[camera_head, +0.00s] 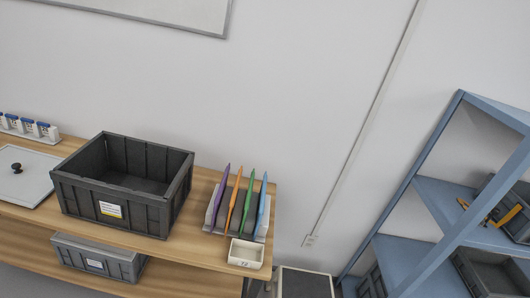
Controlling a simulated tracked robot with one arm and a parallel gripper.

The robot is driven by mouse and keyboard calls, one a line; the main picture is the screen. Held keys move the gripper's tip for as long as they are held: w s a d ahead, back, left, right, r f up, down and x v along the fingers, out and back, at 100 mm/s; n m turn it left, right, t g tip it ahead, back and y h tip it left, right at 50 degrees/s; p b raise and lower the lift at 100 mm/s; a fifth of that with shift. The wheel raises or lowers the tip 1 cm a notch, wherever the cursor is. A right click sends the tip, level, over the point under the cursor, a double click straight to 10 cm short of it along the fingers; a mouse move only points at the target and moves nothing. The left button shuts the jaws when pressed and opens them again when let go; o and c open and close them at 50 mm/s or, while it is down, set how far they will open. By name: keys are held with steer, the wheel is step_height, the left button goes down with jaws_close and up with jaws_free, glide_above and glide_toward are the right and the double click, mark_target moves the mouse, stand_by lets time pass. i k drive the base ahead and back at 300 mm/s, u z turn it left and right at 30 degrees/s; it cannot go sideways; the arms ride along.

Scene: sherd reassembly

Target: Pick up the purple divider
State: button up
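The purple divider (218,196) stands upright in a grey rack (258,237) near the right end of the wooden bench. It is the leftmost in a row, beside an orange divider (236,198), a green divider (246,205) and a blue divider (262,212). Its lower part is hidden in the rack. My gripper does not show in this view.
An open dark grey crate (105,215) stands left of the rack. A small white tray (246,254) sits in front of the rack. A grey panel with a black knob (20,180) lies far left. A blue shelf (430,190) stands at right.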

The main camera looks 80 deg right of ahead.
mark_target(217, 202)
steer(key=z, duration=2.05)
steer(key=k, duration=0.9)
steer(key=z, duration=0.05)
steer(key=i, duration=0.9)
steer(key=u, duration=0.1)
